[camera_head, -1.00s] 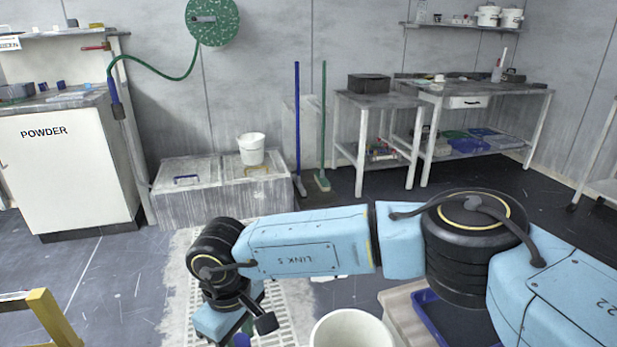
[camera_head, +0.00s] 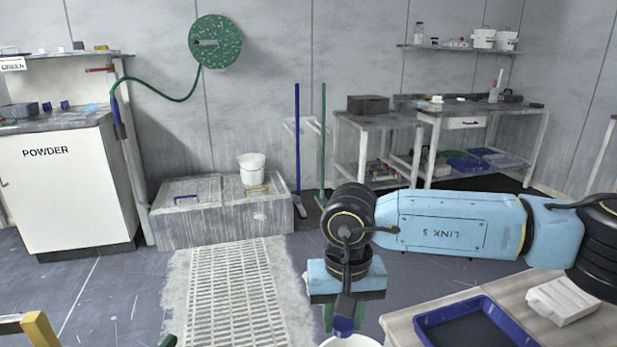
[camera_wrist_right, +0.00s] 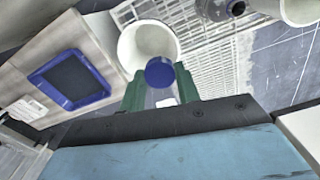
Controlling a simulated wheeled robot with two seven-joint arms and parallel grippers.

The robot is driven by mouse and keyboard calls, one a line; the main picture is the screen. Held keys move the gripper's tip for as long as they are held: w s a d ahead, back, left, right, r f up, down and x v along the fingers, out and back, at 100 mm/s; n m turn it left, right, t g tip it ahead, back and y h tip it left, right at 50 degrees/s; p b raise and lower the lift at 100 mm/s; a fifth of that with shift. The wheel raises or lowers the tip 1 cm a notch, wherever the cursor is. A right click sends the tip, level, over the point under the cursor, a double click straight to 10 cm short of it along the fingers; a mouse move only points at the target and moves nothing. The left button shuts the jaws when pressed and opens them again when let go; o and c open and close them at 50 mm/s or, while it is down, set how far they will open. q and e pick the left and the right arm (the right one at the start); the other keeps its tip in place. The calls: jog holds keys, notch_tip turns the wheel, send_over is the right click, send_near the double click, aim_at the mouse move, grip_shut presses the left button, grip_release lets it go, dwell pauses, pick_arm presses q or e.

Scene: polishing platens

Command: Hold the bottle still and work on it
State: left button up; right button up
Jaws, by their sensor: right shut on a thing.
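A bottle with a round blue cap (camera_wrist_right: 160,73) and a clear body (camera_wrist_right: 164,97) is between the green fingers of my right gripper (camera_wrist_right: 161,92) in the right wrist view. The gripper is shut on it. In the head view the right gripper (camera_head: 343,318) hangs at the bottom centre, with the blue cap (camera_head: 343,326) showing between its fingers. The bottle is above or in front of a white bucket (camera_wrist_right: 145,42); I cannot tell the gap. The bottle's lower part is hidden.
A blue tray (camera_head: 424,328) lies on a light bench (camera_head: 540,285) at the lower right, beside a white case (camera_head: 562,299). A floor grating (camera_head: 235,285) lies left of the arm. A yellow frame (camera_head: 42,330) stands at the lower left.

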jog(key=shift+d+r+m, duration=0.5)
jog(key=shift+d+r, duration=0.1)
jog(key=shift+d, duration=0.05)
pick_arm(q)
jog(key=shift+d+r+t, duration=0.2)
jog(key=shift+r+t, duration=0.4)
jog(key=shift+r, duration=0.45)
pick_arm(e)
jog(key=r, duration=0.1)
jog(key=s+r, duration=0.1)
jog(key=r, duration=0.1)
jog(key=s+r, duration=0.1)
jog(key=r, duration=0.1)
jog(key=shift+d+r, duration=0.1)
jog(key=shift+r, duration=0.1)
